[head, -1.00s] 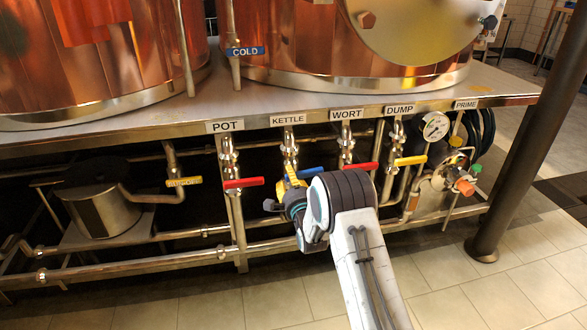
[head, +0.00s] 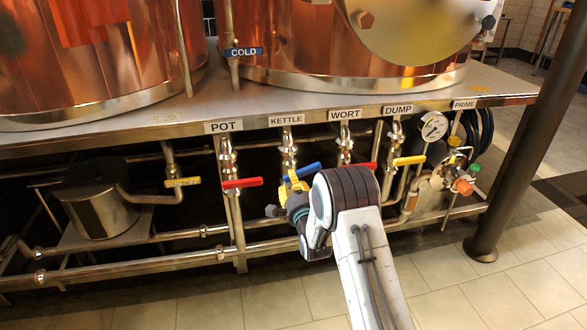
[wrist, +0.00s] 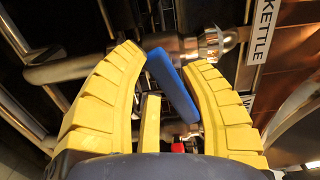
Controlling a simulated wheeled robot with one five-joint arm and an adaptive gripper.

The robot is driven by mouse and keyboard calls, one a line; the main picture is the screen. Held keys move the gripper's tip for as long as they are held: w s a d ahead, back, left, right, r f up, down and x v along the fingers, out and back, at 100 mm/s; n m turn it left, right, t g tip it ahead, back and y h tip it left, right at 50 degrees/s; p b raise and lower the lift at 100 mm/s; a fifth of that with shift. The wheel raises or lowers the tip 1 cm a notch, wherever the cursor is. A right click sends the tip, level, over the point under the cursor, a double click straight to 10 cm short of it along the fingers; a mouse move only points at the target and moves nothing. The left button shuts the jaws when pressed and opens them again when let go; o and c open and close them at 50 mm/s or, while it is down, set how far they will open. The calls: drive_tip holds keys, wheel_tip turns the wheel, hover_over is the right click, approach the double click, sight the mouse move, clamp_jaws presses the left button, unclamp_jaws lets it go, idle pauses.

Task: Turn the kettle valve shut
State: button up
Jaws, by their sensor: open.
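The kettle valve's blue lever (head: 308,169) sits on the steel pipe under the KETTLE label (head: 287,119). In the head view the lever points right, slightly upward, partly hidden by my gripper. My gripper (head: 294,183), with yellow fingers, is right at the lever. The KETTLE label (wrist: 263,32) shows at the upper right there.
A red POT lever (head: 242,183) is to the left. A red WORT lever (head: 367,165) and yellow DUMP lever (head: 410,161) are to the right. The steel deck (head: 180,116) overhangs the valves, and a dark post (head: 515,150) stands at the right.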

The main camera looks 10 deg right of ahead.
drive_tip(key=shift+n, duration=0.5)
drive_tip(key=shift+w, duration=0.1)
drive_tip(key=shift+w, duration=1.05)
drive_tip(key=shift+d+r, duration=0.2)
drive_tip(key=shift+d, duration=0.1)
